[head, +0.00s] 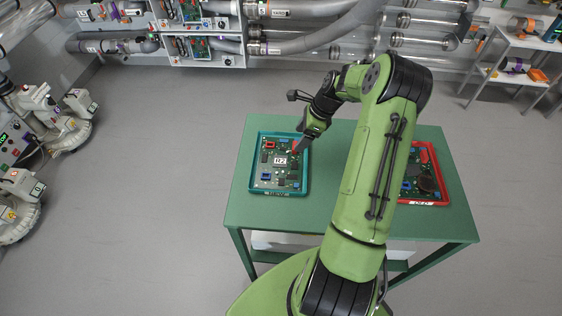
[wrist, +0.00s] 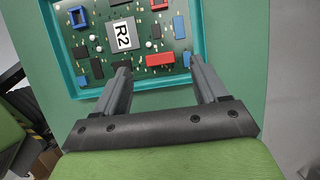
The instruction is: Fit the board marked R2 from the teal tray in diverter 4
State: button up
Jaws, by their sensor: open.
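A dark green circuit board marked R2 (wrist: 122,36) lies in the teal tray (wrist: 66,78), with red and blue parts on it. In the head view the same board (head: 279,180) lies in the teal tray (head: 251,187) on the left part of the green table. My gripper (wrist: 162,68) is open, its two fingers spread at the near edge of the board in the wrist view. In the head view my gripper (head: 297,149) is at the tray's upper right corner. I cannot tell whether the fingers touch the board. I cannot tell which unit is diverter 4.
A red tray (head: 440,186) with another board stands on the right of the green table (head: 325,130), partly behind my arm. Wall units with boards (head: 196,47) and grey pipes (head: 310,42) run along the back. White machines (head: 68,128) stand at left. A shelf (head: 515,45) stands at right.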

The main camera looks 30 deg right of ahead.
jog(key=b+x, duration=0.1)
jog(key=x, duration=0.3)
jog(key=shift+f, duration=0.3)
jog(key=shift+r, duration=0.1)
jog(key=c, duration=1.2)
jog(key=shift+r, duration=0.1)
jog(key=shift+c, duration=0.2)
notch_tip(320, 180, up, 10)
jog(key=p, duration=0.2)
